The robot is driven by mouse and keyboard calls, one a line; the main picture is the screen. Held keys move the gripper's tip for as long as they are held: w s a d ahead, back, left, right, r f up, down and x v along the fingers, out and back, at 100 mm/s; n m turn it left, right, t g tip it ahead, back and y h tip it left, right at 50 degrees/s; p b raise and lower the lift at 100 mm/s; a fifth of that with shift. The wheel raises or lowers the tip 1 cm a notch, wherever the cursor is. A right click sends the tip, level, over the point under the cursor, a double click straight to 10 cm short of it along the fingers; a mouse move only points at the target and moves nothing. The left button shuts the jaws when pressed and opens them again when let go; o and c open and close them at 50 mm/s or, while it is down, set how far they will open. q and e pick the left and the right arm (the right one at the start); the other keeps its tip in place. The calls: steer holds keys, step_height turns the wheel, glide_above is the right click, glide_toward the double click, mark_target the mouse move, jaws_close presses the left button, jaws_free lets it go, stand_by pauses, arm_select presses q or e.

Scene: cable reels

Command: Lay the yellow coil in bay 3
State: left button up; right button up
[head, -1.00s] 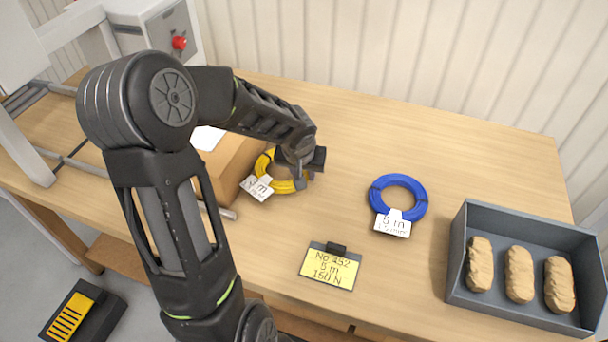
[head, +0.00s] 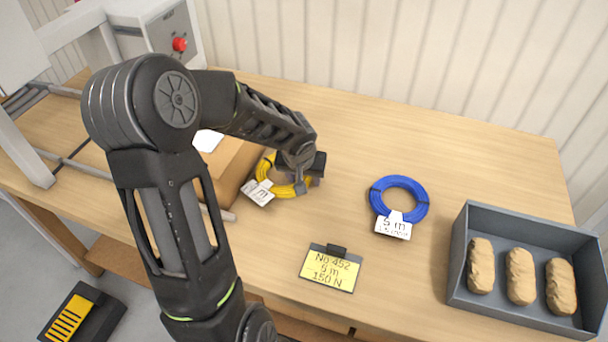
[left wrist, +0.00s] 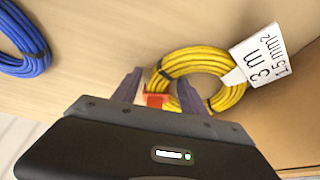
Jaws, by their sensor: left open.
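The yellow coil (head: 266,178) lies on the table beside a brown box, with a white tag on its left side in the head view. In the left wrist view the coil (left wrist: 205,58) is a ring with a tag reading 3 m, 1.5 mm². My left gripper (head: 303,185) is open at the coil's right side, and its arm hides part of the coil. In the left wrist view the fingers (left wrist: 157,95) are spread, one at the coil's near edge and one outside it, with a small red piece between them. My right gripper is not in view. No bay labelled 3 is recognisable.
A blue coil (head: 400,212) with a white tag lies to the right. A yellow sign (head: 330,271) stands near the front. A grey tray (head: 459,272) with several tan lumps is at the far right. The brown box (head: 232,175) borders the yellow coil. The table's back middle is clear.

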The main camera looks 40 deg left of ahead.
arm_select(q)
steer(key=v, duration=1.2)
steer(key=shift+s+d, duration=0.1)
stand_by(0.4)
